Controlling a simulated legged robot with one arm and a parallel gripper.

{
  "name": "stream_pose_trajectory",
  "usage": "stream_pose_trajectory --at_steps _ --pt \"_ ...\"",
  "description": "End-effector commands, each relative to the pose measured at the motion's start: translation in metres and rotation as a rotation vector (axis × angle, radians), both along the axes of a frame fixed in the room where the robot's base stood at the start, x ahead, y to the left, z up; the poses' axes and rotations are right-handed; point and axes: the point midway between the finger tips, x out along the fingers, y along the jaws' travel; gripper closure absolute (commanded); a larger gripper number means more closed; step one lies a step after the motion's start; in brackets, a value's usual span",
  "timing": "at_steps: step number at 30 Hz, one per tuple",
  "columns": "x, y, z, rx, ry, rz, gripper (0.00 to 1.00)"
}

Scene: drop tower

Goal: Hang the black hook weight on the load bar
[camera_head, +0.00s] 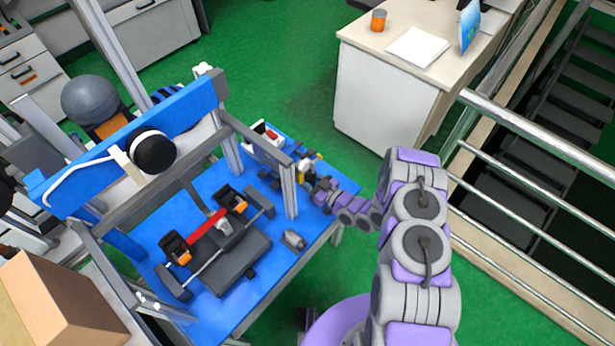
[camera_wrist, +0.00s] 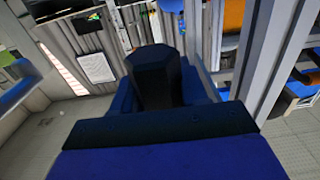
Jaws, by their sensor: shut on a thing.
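My gripper (camera_head: 315,188) is over the right side of the blue table, beside the right post of the frame. It is small and partly hidden in the head view. In the wrist view a dark, faceted block (camera_wrist: 155,76) stands upright in the middle, between dark blue parts of my gripper. My gripper is shut on a dark thing; I cannot tell whether it is the black hook weight, and no hook shows on it. A black round piece (camera_head: 153,152) sits at the blue upper beam, beside a bent white rod. I cannot tell which bar is the load bar.
The blue table (camera_head: 287,268) carries a grey frame (camera_head: 262,140) with posts and a blue upper beam (camera_head: 180,107). A black fixture (camera_head: 240,262) with a red bar is inside it. A cardboard box (camera_head: 75,305) is at lower left. A metal railing (camera_head: 540,150) runs along the right.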

Motion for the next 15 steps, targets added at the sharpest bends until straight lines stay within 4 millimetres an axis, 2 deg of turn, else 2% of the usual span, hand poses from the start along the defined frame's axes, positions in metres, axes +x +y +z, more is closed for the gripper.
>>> stream_pose_trajectory --at_steps 14,15 --pt "0.0007 -0.0001 -0.0021 0.002 -0.004 0.0 1.0" --pt "0.0007 -0.0001 -0.0021 0.002 -0.004 0.0 0.55"
